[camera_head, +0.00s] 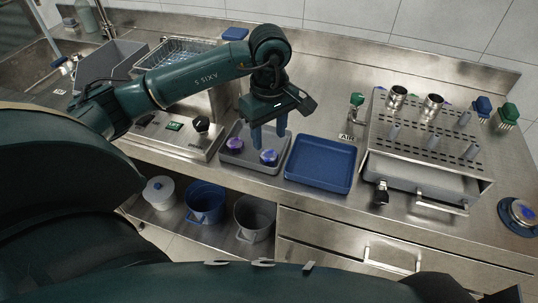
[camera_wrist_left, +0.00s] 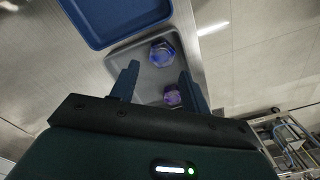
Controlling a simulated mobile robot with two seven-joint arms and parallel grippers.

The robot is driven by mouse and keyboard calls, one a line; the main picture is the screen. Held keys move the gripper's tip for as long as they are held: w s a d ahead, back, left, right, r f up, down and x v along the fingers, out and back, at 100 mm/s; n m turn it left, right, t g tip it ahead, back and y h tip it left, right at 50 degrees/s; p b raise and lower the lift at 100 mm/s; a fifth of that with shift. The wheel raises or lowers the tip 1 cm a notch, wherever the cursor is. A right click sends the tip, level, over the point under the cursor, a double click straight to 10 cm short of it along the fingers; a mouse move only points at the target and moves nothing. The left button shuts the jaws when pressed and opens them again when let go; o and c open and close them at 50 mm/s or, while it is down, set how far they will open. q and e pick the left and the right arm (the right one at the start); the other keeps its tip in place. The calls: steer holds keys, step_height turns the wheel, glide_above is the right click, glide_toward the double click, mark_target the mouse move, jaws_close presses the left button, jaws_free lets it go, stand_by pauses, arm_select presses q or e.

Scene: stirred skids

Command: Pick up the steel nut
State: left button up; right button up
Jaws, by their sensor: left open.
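No plain steel-coloured nut is clear to me. Two shiny purple-blue pieces lie apart in a shallow grey tray (camera_head: 228,160): one at the left (camera_head: 235,144) and one at the right (camera_head: 269,157). In the left wrist view the piece nearer the blue tray (camera_wrist_left: 162,53) looks six-sided and larger; the other piece (camera_wrist_left: 172,96) looks smaller. I cannot tell whether either is the steel nut. My left gripper (camera_head: 268,138) is open and empty, fingers pointing down over the grey tray. In the left wrist view both pieces show between its fingers (camera_wrist_left: 159,70). My right gripper is not visible.
An empty blue tray (camera_head: 318,165) stands right of the grey tray. Further right is a perforated steel rack (camera_head: 425,130) with metal cups and a drawer. A black-knobbed panel (camera_head: 201,124) is on the left. Buckets (camera_head: 205,200) stand on the shelf below.

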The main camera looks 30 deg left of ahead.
mark_target(268, 153)
arm_select(q)
steer(key=shift+a+f+p, duration=0.2)
steer(key=shift+f+p, duration=0.45)
steer(key=shift+f, duration=2.35)
steer(key=shift+c, duration=0.5)
steer(key=c, duration=0.7)
